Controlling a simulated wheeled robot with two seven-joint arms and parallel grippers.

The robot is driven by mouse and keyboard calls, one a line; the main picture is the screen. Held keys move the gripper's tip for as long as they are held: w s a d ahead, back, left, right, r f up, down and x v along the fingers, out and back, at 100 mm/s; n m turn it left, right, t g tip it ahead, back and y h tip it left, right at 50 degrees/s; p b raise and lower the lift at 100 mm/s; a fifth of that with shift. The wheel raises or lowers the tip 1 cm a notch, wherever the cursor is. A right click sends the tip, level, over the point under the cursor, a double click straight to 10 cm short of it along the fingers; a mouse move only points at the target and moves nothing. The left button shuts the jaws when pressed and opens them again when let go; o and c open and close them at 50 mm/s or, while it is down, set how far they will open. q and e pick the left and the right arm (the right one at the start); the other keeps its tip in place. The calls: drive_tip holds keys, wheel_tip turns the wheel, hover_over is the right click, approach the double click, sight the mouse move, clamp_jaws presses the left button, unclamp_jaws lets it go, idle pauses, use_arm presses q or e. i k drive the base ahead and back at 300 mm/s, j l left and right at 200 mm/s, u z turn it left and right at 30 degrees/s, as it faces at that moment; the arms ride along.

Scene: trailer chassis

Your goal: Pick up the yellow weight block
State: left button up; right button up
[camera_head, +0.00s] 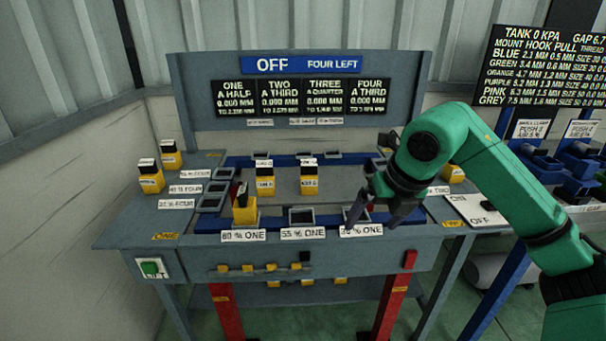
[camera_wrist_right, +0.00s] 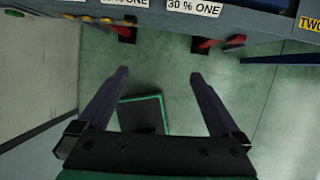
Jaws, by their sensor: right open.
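Several yellow weight blocks with dark tops and white tags stand on the grey bench. One block (camera_head: 244,212) stands at the front left, behind the "80 % ONE" label. Two more, a middle block (camera_head: 265,186) and a block to its right (camera_head: 309,186), stand farther back. Two others stand at the bench's left side. My right gripper (camera_head: 368,207) is at the bench's front right, by the "30 % ONE" label, well right of the front block. In the right wrist view the right gripper (camera_wrist_right: 160,74) is open and empty, with floor between its fingers. My left gripper is out of view.
Empty square sockets (camera_head: 301,216) line the bench beside the blocks. A display board (camera_head: 300,95) rises at the back. A green button (camera_head: 150,268) is on the front left. Another bench with blue fixtures (camera_head: 570,165) stands at the right.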

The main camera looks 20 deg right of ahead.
sight(309, 176)
drive_tip(key=i, duration=1.2)
